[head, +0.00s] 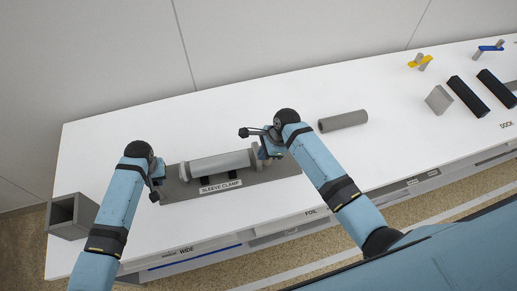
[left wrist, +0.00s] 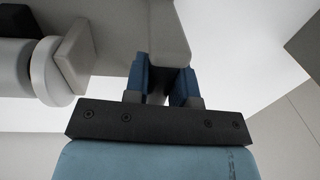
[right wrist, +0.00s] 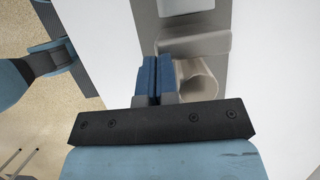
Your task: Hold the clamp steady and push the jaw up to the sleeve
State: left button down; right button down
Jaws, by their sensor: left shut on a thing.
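The clamp (head: 172,189) is a grey base plate labelled SLEEVE CLAMP, with the grey sleeve (head: 220,163) lying along it. My left gripper (head: 157,187) is shut on a grey upright part (left wrist: 170,35) at the clamp's left end. In the left wrist view the sleeve's ringed end (left wrist: 48,72) is beside a square block. My right gripper (head: 262,147) is at the right end, by the jaw (head: 254,158). In the right wrist view its fingers (right wrist: 156,75) are together, beside a pale hollow cylinder (right wrist: 197,86). I cannot tell whether the jaw touches the sleeve.
A hollow square tube (head: 65,216) stands at the table's left end. A grey tube (head: 343,121) lies right of the clamp. Dark bars (head: 467,97), a grey block (head: 438,100) and yellow pieces (head: 419,62) are further right. The white table (head: 120,135) behind the clamp is clear.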

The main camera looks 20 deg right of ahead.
jog(key=a, duration=0.2)
jog(key=shift+a+f, duration=0.1)
jog(key=shift+a, duration=0.2)
jog(key=shift+d, duration=0.15)
jog(key=shift+d, duration=0.35)
jog(key=d+r, duration=0.9)
jog(key=shift+s+a+f, duration=0.1)
jog(key=shift+a+f, duration=1.95)
jog(key=shift+f, duration=0.2)
jog(key=shift+a+f, duration=2.05)
jog(key=shift+f, duration=0.15)
